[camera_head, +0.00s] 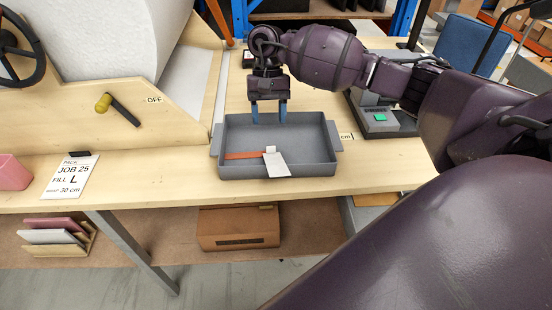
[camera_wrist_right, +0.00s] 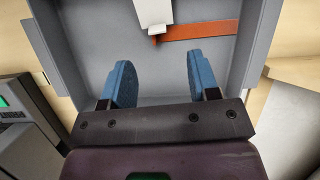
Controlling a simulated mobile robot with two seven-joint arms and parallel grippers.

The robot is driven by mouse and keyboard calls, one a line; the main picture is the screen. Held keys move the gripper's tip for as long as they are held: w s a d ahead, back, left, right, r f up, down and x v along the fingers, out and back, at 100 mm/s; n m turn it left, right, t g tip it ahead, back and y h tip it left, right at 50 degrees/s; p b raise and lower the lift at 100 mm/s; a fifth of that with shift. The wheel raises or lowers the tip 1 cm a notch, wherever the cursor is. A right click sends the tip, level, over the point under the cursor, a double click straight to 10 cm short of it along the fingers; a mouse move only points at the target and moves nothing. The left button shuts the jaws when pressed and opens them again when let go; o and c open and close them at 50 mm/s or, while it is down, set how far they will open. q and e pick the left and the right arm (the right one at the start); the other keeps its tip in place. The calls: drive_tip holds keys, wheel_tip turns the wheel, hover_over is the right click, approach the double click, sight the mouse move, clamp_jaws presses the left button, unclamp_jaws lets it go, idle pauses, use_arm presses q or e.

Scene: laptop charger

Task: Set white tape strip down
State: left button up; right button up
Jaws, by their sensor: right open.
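A white strip (camera_head: 277,165) lies in the grey tray (camera_head: 232,171), against an orange-red band (camera_head: 243,155); a small pale tab shows at its upper end. In the right wrist view the white strip (camera_wrist_right: 155,11) is at the top edge, partly cut off, beside the orange-red band (camera_wrist_right: 205,30). My right gripper (camera_head: 269,119) points down over the far part of the tray with its blue fingers apart. In the right wrist view the gap between the fingers (camera_wrist_right: 160,72) is empty, and the strip is apart from them. My left gripper is not in view.
The tray stands on a wooden bench. A dark device with a green display (camera_head: 380,120) is right of it. A job card (camera_head: 71,176), pink container (camera_head: 12,172) and large white roll (camera_head: 95,40) are left. A brown box (camera_head: 238,228) sits on the lower shelf.

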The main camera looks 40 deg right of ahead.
sight(271, 144)
drive_tip(key=shift+x, duration=0.9)
drive_tip(key=p+x, duration=0.1)
drive_tip(key=x, duration=0.4)
drive_tip(key=shift+s+d, duration=0.1)
drive_tip(key=shift+d, duration=0.1)
drive_tip(key=shift+s+a+f, duration=0.1)
drive_tip(key=shift+f, duration=0.25)
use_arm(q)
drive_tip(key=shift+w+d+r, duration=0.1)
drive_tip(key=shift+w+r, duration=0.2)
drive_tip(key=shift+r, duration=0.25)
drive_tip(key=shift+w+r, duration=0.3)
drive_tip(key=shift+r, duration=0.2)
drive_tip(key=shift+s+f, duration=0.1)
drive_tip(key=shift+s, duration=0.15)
use_arm(e)
clamp_jaws()
